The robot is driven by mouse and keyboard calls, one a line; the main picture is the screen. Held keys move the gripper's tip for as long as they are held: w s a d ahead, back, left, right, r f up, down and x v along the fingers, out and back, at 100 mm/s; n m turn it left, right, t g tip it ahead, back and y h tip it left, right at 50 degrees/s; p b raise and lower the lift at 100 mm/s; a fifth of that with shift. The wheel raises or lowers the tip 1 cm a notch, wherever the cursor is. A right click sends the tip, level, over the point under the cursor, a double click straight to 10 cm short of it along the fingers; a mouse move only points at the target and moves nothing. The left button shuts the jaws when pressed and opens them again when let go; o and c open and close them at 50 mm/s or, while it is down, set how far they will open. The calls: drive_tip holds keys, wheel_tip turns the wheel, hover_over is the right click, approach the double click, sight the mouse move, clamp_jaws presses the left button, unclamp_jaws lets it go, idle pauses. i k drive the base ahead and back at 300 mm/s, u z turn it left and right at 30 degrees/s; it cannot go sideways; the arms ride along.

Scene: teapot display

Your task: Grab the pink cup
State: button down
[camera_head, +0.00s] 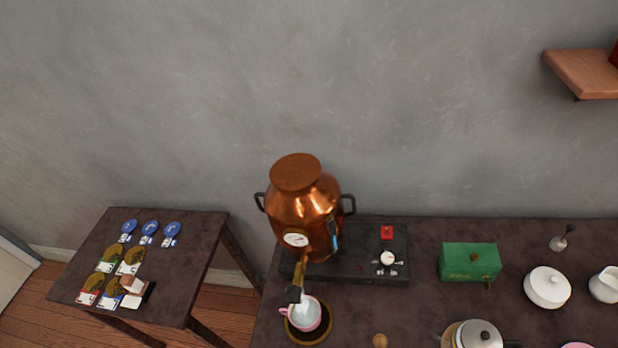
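A pink cup (304,315) with a pale inside stands at the bottom centre of the view. It sits on a dark round tray (292,334) with a brown rim, below the tap (300,272) of a copper urn (300,208). The tap partly covers the cup's far rim. The edge of another pink thing (577,345) shows at the bottom right, mostly cut off by the frame. My gripper is not in view.
The urn stands on a dark slab with a red item (387,232). A green box (470,262), white lidded pot (547,287) and glass teapot (478,335) stand to the right. A side table (185,262) is left, across a gap. A wall shelf (580,74) is upper right.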

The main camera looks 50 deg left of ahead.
sight(308, 322)
drive_tip(key=u, duration=0.05)
drive_tip(key=k, duration=1.4)
drive_tip(key=u, duration=0.65)
